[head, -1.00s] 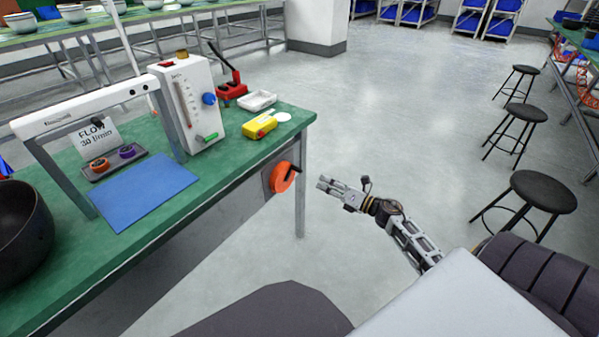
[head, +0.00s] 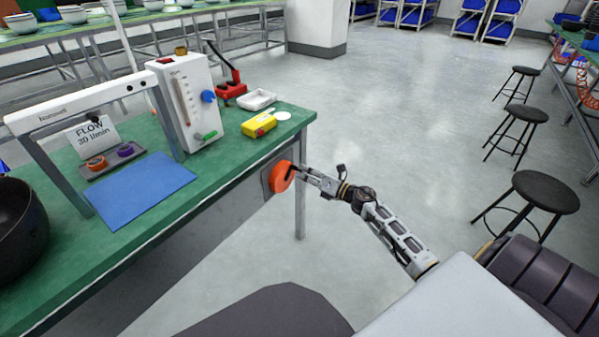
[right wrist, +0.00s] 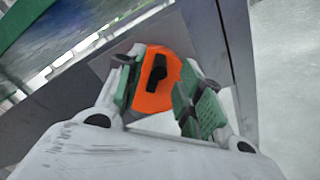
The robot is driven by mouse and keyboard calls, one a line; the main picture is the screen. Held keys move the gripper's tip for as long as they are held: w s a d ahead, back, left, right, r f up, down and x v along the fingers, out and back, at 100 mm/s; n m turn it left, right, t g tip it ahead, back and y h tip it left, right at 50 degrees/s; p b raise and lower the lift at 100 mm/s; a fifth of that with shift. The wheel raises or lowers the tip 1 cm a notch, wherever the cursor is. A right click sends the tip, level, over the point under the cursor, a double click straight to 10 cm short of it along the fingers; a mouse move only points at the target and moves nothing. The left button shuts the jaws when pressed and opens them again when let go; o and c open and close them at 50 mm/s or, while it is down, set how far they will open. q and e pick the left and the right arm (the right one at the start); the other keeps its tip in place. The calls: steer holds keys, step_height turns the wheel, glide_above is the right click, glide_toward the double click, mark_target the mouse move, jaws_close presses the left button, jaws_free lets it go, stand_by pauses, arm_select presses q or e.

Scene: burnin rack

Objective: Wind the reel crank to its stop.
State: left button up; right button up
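The orange reel (head: 281,177) is mounted on a grey plate on the side of the green bench, near its right corner. Its black crank handle (right wrist: 158,72) shows in the right wrist view in front of the orange disc. My right gripper (head: 299,170) is at the reel in the head view, with its tips by the crank. In the right wrist view its two green-padded fingers (right wrist: 155,92) are apart, with the crank between and beyond them. I cannot tell whether a finger touches it. My left gripper is not in view.
The green bench (head: 150,219) carries a blue mat (head: 138,190), a white flow meter box (head: 187,104), a yellow device (head: 259,125) and a white tray (head: 257,100). A bench leg (head: 300,215) stands close to the reel. Black stools (head: 545,192) stand at right; the floor between is clear.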

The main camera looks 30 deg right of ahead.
mark_target(301, 171)
steer(key=shift+x, duration=1.55)
jaws_close()
